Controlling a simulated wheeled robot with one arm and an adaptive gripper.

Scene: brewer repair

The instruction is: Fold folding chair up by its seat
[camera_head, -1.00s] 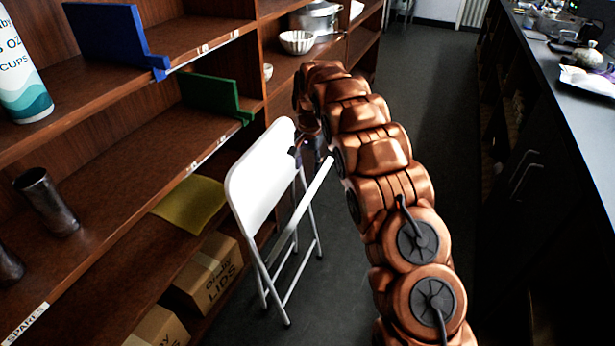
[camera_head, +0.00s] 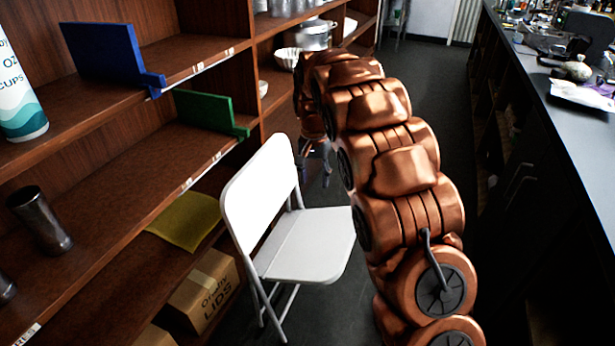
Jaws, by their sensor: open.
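The white folding chair (camera_head: 257,190) stands on the floor beside the shelves, left of my arm. Its seat (camera_head: 308,244) lies down, roughly level, with its broad top face showing. The backrest is upright and leans slightly. My gripper (camera_head: 316,168) is open, with its fingers pointing down above the back part of the seat, right of the backrest's upper edge. It looks apart from the seat and holds nothing that I can see. Part of the seat's right edge is close to my arm in the picture, and the rear legs are partly hidden.
Wooden shelves (camera_head: 110,190) run along the left, with a yellow cloth-like sheet (camera_head: 188,219) and a cardboard box (camera_head: 204,290) close to the chair. A dark counter (camera_head: 560,130) runs along the right. The floor aisle (camera_head: 430,75) beyond is clear.

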